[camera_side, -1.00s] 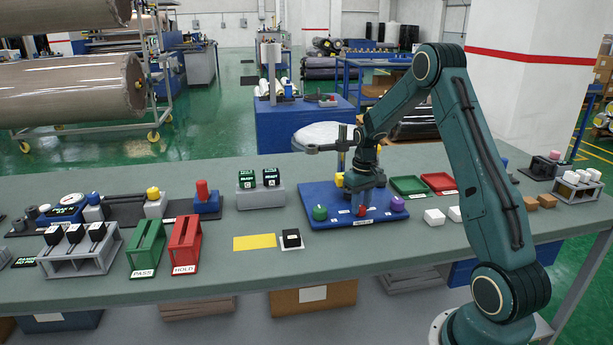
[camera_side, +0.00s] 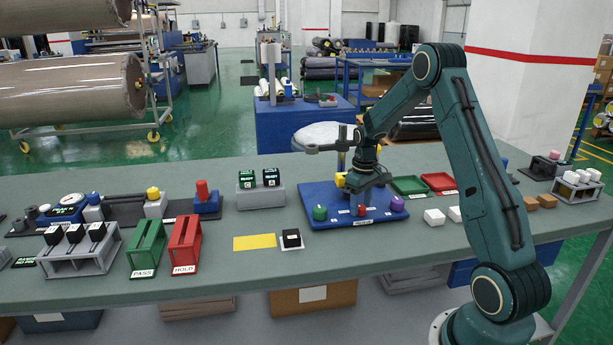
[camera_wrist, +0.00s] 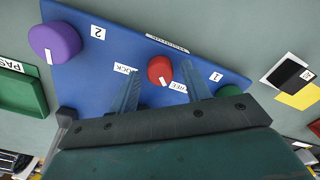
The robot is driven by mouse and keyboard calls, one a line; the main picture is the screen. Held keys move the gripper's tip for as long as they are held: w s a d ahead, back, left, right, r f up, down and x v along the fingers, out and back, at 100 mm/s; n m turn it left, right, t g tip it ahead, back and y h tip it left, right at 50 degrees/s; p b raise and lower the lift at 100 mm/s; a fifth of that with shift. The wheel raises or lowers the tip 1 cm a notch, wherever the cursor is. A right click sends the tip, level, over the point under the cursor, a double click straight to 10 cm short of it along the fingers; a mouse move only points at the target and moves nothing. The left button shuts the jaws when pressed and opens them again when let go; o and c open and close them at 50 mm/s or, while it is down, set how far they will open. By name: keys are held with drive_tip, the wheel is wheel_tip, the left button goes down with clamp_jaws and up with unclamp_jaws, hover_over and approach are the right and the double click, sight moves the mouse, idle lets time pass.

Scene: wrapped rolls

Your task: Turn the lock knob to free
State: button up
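The lock knob is the small red knob (camera_wrist: 160,70) on the blue panel (camera_wrist: 90,72); it also shows in the side view (camera_side: 362,210) near the panel's front edge. A LOCK label (camera_wrist: 125,70) lies to its left and a FREE label (camera_wrist: 178,87) to its lower right in the wrist view. The knob's white mark sits on its lower edge, towards the FREE label. My gripper (camera_wrist: 162,80) is open, with its two fingers well apart. It is over the panel, and the red knob shows in the gap near the fingertips, touching neither finger.
A purple knob (camera_wrist: 55,40) and a green knob (camera_side: 320,212) flank the red knob on the same panel. A post with a horizontal arm (camera_side: 325,148) stands behind. Green (camera_side: 408,184) and red (camera_side: 439,181) trays lie to the right.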

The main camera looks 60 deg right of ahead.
sight(360, 208)
drive_tip(key=shift+r, duration=0.15)
wheel_tip(360, 208, up, 14)
drive_tip(key=shift+f, duration=0.25)
idle(0.7)
drive_tip(key=s+a+r+t, duration=0.1)
drive_tip(key=s+a+r, duration=0.15)
drive_tip(key=a, duration=0.35)
drive_tip(key=s+a+r+n+t+h, duration=0.1)
drive_tip(key=s+a+r, duration=0.1)
drive_tip(key=a+r, duration=0.35)
drive_tip(key=s+a+r+t, duration=0.1)
drive_tip(key=s+a+r, duration=0.1)
drive_tip(key=a, duration=0.6)
drive_tip(key=s+a+f+n+t+y, duration=0.1)
drive_tip(key=s+a+f+t, duration=0.1)
drive_tip(key=s+a, duration=0.8)
drive_tip(key=s, duration=0.3)
drive_tip(key=shift+a+t, duration=0.3)
drive_tip(key=shift+a, duration=0.1)
